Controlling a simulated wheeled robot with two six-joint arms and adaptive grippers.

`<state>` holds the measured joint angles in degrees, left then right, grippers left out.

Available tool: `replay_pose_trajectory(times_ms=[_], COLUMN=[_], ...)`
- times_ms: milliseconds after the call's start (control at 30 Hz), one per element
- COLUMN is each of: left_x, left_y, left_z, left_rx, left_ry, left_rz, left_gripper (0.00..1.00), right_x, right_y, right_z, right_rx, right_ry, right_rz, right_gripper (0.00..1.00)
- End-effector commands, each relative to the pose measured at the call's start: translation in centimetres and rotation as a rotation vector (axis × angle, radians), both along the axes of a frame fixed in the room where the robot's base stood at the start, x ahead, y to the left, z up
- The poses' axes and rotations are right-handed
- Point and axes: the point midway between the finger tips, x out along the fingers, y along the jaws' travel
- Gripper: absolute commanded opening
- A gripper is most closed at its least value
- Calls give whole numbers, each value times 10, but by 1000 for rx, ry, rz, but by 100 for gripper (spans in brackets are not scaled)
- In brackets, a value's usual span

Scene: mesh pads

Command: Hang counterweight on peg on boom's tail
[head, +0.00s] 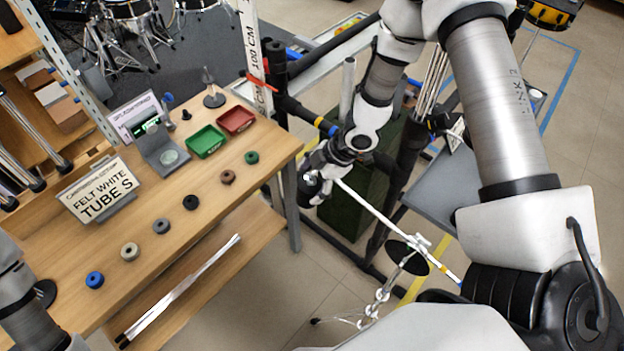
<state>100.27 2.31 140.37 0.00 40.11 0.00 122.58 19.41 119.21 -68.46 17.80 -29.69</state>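Several ring-shaped weights stand in a row on the wooden table: blue (95,279), cream (130,251), dark grey (161,225), black (190,202), brown (228,177) and green (252,157). Which one is the counterweight, I cannot tell. A thin white boom (386,222) slopes over a stand (379,297), its lower right end tipped blue. The peg is too small to make out. My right gripper (316,188) is at the boom's upper left end, beyond the table's right edge; its fingers and any grip are unclear. My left arm shows at lower left, its gripper out of view.
Green (207,141) and red (236,120) trays, a sign (100,191) and a grey device (163,151) stand along the table's back. Silver rods (185,287) lie on the lower shelf. A black frame and a dark green box (352,205) stand behind the boom.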

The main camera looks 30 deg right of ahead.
Motion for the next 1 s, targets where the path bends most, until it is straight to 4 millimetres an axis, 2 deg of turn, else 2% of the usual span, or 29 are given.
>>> replay_pose_trajectory(times_ms=[267, 367, 500, 633, 1000], left_x=[0, 0, 0, 0, 0], left_y=[0, 0, 0, 0, 0], left_z=[0, 0, 0, 0, 0], left_rx=[0, 0, 0, 0, 0], left_ry=[0, 0, 0, 0, 0], left_rz=[0, 0, 0, 0, 0], left_gripper=[40, 40, 40, 40, 40], right_x=[-2, -5, -13, -18, -20], right_y=[-1, -7, -18, -23, -27], right_z=[4, 19, 48, 60, 67], right_rx=[1, 1, 1, -1, -5], right_ry=[1, -2, -5, -1, 0], right_rz=[1, -2, -1, 2, 1], right_gripper=[86, 86, 86, 86, 86])
